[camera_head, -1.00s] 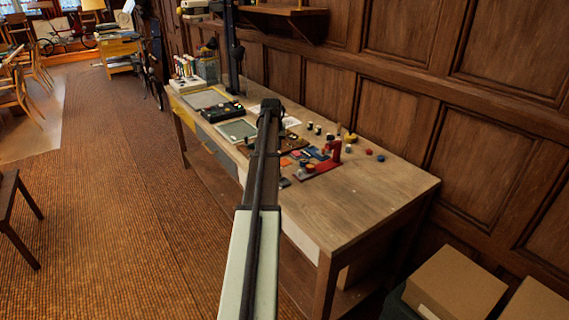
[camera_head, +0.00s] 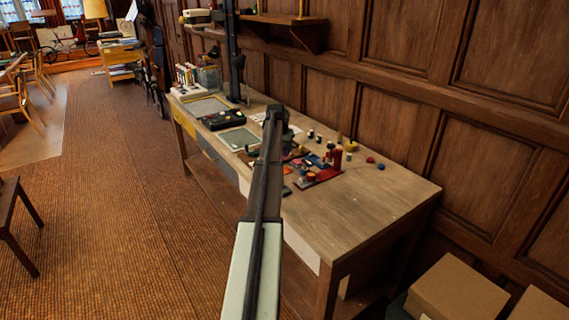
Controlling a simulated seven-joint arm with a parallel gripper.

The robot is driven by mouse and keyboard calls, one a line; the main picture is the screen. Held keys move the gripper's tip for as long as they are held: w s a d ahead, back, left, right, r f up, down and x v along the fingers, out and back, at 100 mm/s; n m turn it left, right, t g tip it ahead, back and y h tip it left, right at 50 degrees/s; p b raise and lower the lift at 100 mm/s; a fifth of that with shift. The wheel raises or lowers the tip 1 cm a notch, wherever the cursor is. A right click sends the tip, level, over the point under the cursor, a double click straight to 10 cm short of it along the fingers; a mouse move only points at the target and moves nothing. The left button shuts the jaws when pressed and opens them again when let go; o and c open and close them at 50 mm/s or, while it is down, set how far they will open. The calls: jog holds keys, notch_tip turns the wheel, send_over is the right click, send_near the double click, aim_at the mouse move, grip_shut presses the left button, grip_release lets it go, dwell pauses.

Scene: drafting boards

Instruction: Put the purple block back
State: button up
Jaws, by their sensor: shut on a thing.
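I cannot make out a purple block in this view; the small pieces on the desk are too tiny to name surely. My arm reaches from the bottom edge to the middle of the desk, and its dark far end covers part of the desk top. My gripper does not show; it is hidden behind the arm, along with anything it holds. A red stand (camera_head: 334,160) with an upright post is right of the arm's end. Several small coloured pieces, blue and orange among them, lie between the stand and the arm.
The wooden desk (camera_head: 375,205) is bare toward its near right end. A small red piece (camera_head: 370,160), a blue piece (camera_head: 381,167) and a yellow round piece (camera_head: 351,146) lie near the wall. A black case (camera_head: 222,119) and a green-grey panel (camera_head: 238,138) are left of the arm.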

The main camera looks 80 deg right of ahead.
jog(key=shift+f, duration=3.25)
jog(key=o, duration=1)
jog(key=shift+f, duration=0.1)
